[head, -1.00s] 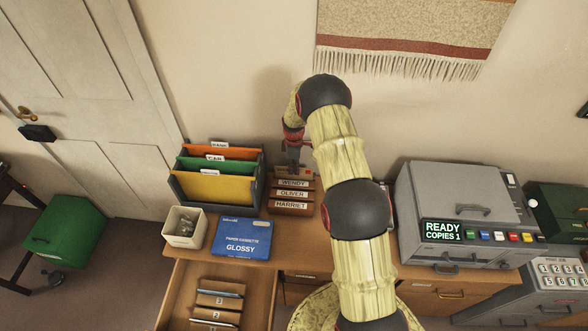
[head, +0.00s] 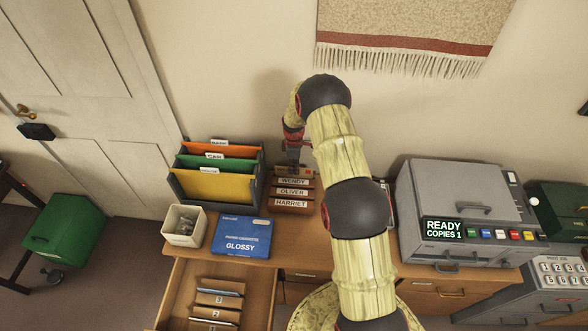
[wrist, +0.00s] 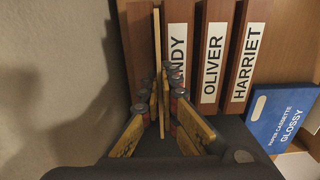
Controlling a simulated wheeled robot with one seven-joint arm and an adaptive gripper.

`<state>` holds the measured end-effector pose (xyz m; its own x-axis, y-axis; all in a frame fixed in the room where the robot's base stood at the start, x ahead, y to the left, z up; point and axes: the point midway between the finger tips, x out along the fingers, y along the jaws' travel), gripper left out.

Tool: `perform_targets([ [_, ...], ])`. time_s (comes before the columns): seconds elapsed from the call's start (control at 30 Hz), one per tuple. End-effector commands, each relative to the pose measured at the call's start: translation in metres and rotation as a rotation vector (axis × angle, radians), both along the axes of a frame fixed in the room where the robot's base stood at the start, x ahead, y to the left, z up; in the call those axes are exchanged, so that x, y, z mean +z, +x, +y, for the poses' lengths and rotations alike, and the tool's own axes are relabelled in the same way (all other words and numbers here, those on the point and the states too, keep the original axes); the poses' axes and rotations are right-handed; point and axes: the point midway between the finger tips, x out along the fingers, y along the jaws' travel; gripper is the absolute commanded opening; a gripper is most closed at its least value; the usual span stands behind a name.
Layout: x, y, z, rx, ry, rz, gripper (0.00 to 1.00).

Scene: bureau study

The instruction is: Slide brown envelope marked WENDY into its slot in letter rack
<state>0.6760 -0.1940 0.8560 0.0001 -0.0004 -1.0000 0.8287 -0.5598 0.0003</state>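The letter rack (head: 291,207) is brown wood with white labels WENDY, OLIVER and HARRIET from back to front. It also shows in the wrist view (wrist: 225,75). My gripper (head: 293,165) points down at the back of the rack. In the wrist view my gripper (wrist: 160,85) is shut on the brown envelope (wrist: 157,40), which shows edge-on as a thin tan strip. The envelope stands upright between the rack's rear board and the WENDY board. Its marking is not readable, and how deep it sits is hidden.
A blue GLOSSY paper box (head: 241,236), a white bin (head: 183,226) and a file holder with coloured folders (head: 216,178) stand left of the rack. A grey copier (head: 465,210) stands right. The wall is close behind. A drawer (head: 180,290) is open below.

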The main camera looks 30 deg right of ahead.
Motion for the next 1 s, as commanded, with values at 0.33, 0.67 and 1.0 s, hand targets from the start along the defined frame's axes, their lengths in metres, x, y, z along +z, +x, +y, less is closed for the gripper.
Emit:
perform_targets([
  [0.33,0.0,0.0,0.0,0.0,0.0,0.0,0.23],
  [0.67,0.001,0.0,0.0,0.0,0.0,0.0,0.26],
  [1.0,0.046,0.001,0.0,0.0,-0.001,-0.004,0.26],
])
